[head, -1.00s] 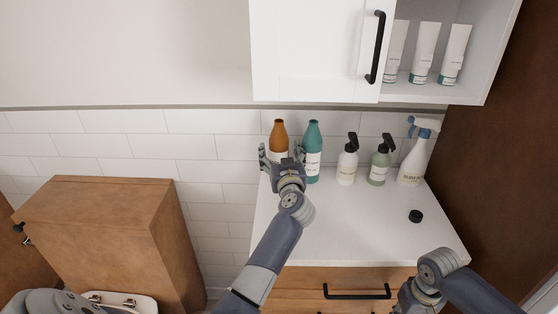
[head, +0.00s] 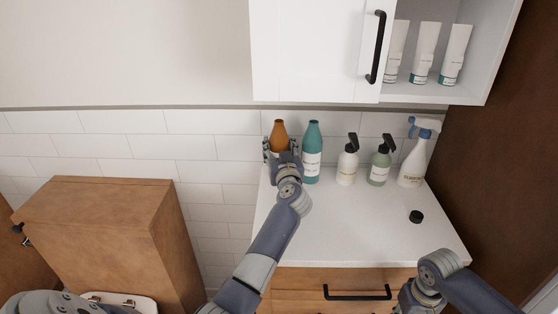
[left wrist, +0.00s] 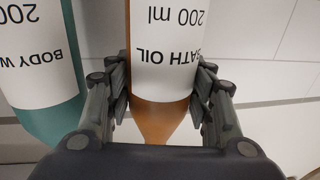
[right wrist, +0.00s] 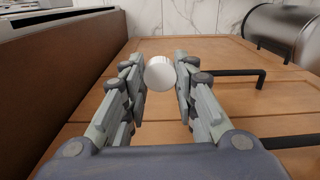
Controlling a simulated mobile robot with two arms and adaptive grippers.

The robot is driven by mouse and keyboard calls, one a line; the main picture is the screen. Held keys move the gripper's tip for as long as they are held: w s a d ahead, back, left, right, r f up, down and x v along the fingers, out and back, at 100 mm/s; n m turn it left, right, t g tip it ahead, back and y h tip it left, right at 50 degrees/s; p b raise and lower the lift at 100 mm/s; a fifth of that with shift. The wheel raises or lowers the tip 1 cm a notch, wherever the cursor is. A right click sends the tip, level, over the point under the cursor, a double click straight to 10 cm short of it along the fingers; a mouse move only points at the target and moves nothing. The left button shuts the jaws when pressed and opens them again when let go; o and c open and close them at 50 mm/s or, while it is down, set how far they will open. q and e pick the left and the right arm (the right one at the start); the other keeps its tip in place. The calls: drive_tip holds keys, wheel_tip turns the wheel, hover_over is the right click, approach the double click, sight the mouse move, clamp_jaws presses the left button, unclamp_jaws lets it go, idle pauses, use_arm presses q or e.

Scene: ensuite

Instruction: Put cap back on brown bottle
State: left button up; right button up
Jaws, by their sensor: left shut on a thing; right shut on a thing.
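The brown bottle (head: 279,131), labelled BATH OIL, stands upright at the back left of the white counter, with no cap visible on its top. My left gripper (head: 281,150) has a finger on each side of it; in the left wrist view the fingers press on the brown bottle's label (left wrist: 166,80). In the head view the right fingertips and the white cap are not clearly seen.
A teal bottle (head: 312,150) stands close to the right of the brown one. Two pump bottles (head: 348,165) and a spray bottle (head: 412,165) stand further right. A black cap (head: 416,216) lies on the counter (head: 350,225), whose front is clear. A wall cabinet (head: 315,50) hangs above.

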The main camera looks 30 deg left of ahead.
sight(281, 140)
use_arm(q)
drive_tip(key=shift+r, duration=0.15)
drive_tip(key=shift+r+p, duration=0.45)
drive_tip(key=shift+r, duration=1.1)
use_arm(e)
drive_tip(key=shift+r, duration=0.5)
use_arm(q)
drive_tip(key=shift+s+d+r, duration=0.2)
use_arm(e)
drive_tip(key=shift+r+p, duration=0.3)
use_arm(q)
drive_tip(key=s+a+r+v, duration=0.1)
drive_tip(key=v, duration=1.4)
drive_tip(key=shift+s+a+r, duration=0.15)
drive_tip(key=shift+s+r, duration=0.05)
drive_tip(key=shift+s, duration=0.1)
drive_tip(key=o, duration=0.6)
drive_tip(key=c, duration=0.7)
drive_tip(key=shift+o, duration=0.2)
